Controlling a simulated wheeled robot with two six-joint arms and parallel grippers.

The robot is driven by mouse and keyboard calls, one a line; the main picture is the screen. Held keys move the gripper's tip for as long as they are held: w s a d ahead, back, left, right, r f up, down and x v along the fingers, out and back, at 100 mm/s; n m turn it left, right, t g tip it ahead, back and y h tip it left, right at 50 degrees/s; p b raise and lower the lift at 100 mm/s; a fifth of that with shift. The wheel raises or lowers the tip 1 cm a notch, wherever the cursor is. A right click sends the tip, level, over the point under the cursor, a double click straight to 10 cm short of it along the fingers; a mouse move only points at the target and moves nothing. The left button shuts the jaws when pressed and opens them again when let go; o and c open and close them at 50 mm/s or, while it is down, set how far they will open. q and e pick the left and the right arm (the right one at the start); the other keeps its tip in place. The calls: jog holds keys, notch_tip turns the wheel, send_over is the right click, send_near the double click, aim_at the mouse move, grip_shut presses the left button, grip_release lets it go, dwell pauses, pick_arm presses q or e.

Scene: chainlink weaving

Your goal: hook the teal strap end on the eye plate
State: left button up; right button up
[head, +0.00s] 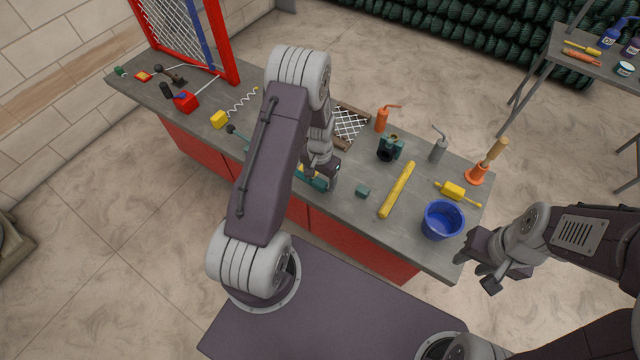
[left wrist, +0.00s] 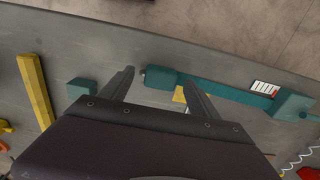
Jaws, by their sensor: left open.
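In the left wrist view a long teal strap (left wrist: 228,91) lies across the grey bench. It has a white label and a thicker teal block (left wrist: 291,104) at its right end. Its left end (left wrist: 160,77) shows between the fingertips of my open left gripper (left wrist: 157,76); I cannot tell whether they touch it. I cannot identify the eye plate. My right gripper (head: 498,272) is beyond the bench's right end.
A yellow bar (head: 397,190), blue bucket (head: 442,219), orange bottle (head: 383,119), grey oiler (head: 438,149) and yellow tool (head: 454,190) stand on the right of the bench (head: 340,208). A red frame with mesh (head: 224,45) rises at the left.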

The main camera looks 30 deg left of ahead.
pick_arm(q)
jog(key=shift+w+a+f, duration=0.1)
jog(key=shift+w+f, duration=0.1)
jog(key=shift+f, duration=0.9)
jog(key=shift+s+r, duration=0.1)
jog(key=c, duration=1.5)
